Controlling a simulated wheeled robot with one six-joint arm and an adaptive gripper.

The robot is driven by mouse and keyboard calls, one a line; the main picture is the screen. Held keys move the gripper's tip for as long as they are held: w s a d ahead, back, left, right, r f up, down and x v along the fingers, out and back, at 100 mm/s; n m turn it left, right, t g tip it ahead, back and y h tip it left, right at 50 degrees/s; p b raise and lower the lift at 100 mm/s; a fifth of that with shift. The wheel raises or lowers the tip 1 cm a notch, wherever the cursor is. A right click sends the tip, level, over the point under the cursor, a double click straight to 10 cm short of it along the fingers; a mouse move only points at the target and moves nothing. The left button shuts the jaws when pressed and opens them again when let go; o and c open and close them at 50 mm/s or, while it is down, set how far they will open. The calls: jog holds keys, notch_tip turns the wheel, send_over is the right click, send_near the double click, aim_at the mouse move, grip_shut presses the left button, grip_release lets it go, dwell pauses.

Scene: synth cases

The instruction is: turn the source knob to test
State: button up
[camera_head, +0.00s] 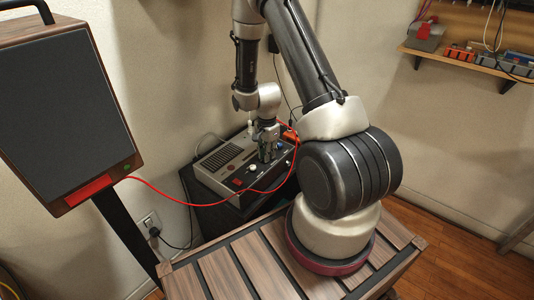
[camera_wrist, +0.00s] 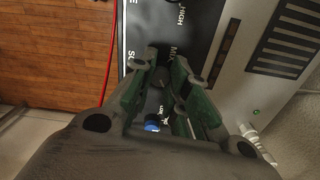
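The grey box (camera_head: 218,160) has a dark front panel with several knobs, and it stands against the wall. My gripper (camera_head: 266,155) points down over this panel. In the wrist view, my gripper (camera_wrist: 166,68) has its two green fingers close above the black panel (camera_wrist: 148,22), with a narrow gap between the tips. A blue knob (camera_wrist: 152,124) shows between the fingers, nearer the wrist; it also shows in the head view (camera_head: 280,146). Part of a label starting with "SO" shows at the panel edge. The source knob is not clearly visible, and I cannot tell whether the fingertips touch a knob.
A red cable (camera_head: 180,202) runs from the dark speaker-like cabinet (camera_head: 70,105) past the front of the box. A white knob (camera_head: 253,167) and a red part (camera_head: 237,181) sit on the panel near my gripper. A shelf (camera_head: 470,62) hangs at the upper right.

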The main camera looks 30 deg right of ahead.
jog(key=o, duration=0.5)
notch_tip(320, 180, up, 12)
dwell(0.4)
dwell(0.4)
